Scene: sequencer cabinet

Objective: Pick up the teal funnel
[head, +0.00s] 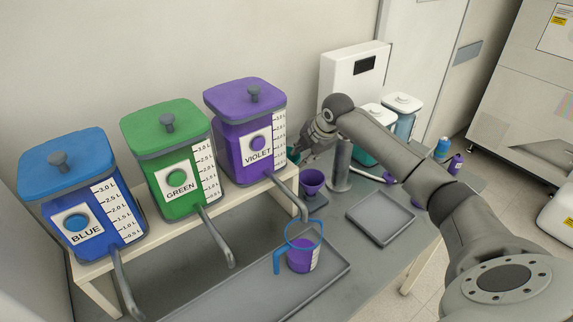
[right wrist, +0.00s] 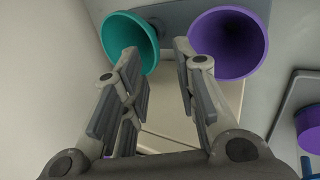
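The teal funnel (right wrist: 128,38) shows at the top left of the right wrist view, its wide mouth facing the camera. In the head view only a small teal patch (head: 292,153) of it shows beside the violet dispenser; my right gripper hides most of the rest. My right gripper (right wrist: 157,48) is open and empty, its fingers pointing toward the funnels. Its left fingertip overlaps the funnel's lower right rim in the picture; I cannot tell whether they touch. The right fingertip overlaps the purple funnel. My left gripper is not in view.
A purple funnel (right wrist: 232,42) stands right of the teal one, also in the head view (head: 312,182). Blue (head: 77,206), green (head: 172,165) and violet (head: 248,135) dispensers stand at left. A jug (head: 301,254) with purple contents stands on a tray. A grey tray (head: 380,220) is empty.

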